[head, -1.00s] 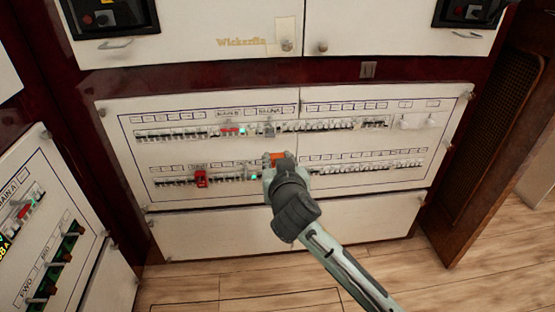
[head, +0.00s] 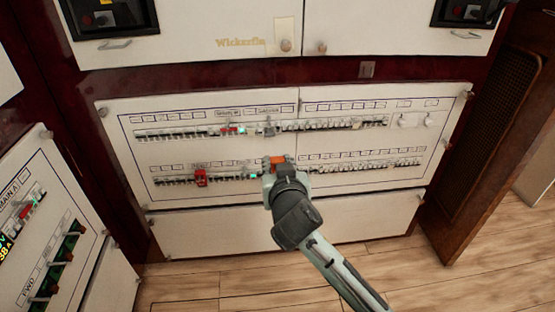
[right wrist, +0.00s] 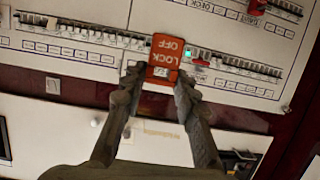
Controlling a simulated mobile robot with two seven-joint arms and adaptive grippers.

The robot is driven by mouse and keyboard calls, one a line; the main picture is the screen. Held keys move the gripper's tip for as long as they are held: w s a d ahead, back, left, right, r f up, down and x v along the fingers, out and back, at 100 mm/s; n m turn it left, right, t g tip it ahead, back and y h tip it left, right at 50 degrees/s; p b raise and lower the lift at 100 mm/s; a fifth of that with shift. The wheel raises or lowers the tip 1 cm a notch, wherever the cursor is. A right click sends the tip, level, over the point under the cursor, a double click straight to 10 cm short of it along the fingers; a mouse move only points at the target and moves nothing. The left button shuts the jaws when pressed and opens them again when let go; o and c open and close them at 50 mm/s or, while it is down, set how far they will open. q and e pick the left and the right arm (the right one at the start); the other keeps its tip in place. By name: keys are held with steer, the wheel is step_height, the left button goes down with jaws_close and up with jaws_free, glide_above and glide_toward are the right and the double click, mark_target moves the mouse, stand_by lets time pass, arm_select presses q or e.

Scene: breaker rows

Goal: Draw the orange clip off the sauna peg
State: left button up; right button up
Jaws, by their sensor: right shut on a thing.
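The orange clip (head: 278,161), marked LOCK OFF, is between the fingers of my right gripper (head: 276,168). In the right wrist view, which shows the panel upside down, the clip (right wrist: 165,57) sits between the two fingertips (right wrist: 160,82), and the gripper is shut on it. The clip hides part of the upper breaker row there. In the head view the clip appears below the grey piece (head: 269,129) on the upper row, under a label too small to read surely. I cannot identify the sauna peg for certain. My left gripper is not in view.
The white breaker panel (head: 215,152) has two breaker rows. A red lock-off piece (head: 201,178) hangs on the lower row at left. Another panel (head: 62,262) stands at the lower left. A dark wooden door (head: 488,150) is at right. The floor (head: 400,275) in front is clear.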

steer(key=shift+s+d+p, duration=0.1)
steer(key=shift+s+p, duration=0.25)
steer(key=shift+s, duration=1.95)
steer(key=shift+s, duration=0.1)
steer(key=s, duration=0.6)
steer(key=shift+s+d, duration=0.15)
steer(key=shift+s, duration=0.25)
